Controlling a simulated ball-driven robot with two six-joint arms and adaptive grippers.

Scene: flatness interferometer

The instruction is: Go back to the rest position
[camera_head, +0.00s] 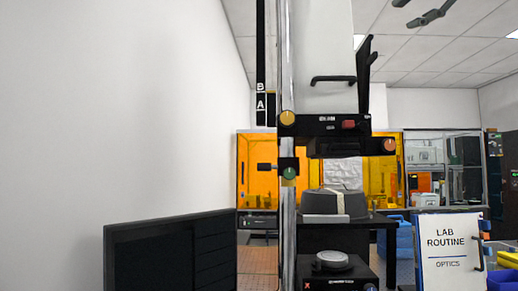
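The flatness interferometer stands in the middle of the head view, with a chrome column (289,215), a white upper housing (325,50) and a black head unit (330,124) with orange knobs. A grey round part (331,261) sits on its black base (337,274) at the bottom. My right gripper (405,13) shows only in part at the top right edge, dark grey, with its two fingertips apart and nothing seen between them. It is high up, clear of the instrument in the picture. My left gripper is not in view.
A dark monitor (172,255) stands at the lower left by a white wall. A sign reading "LAB ROUTINE OPTICS" (449,252) stands at the lower right near blue and yellow bins (505,260). Orange-windowed enclosures (262,165) are behind. The upper right is open room.

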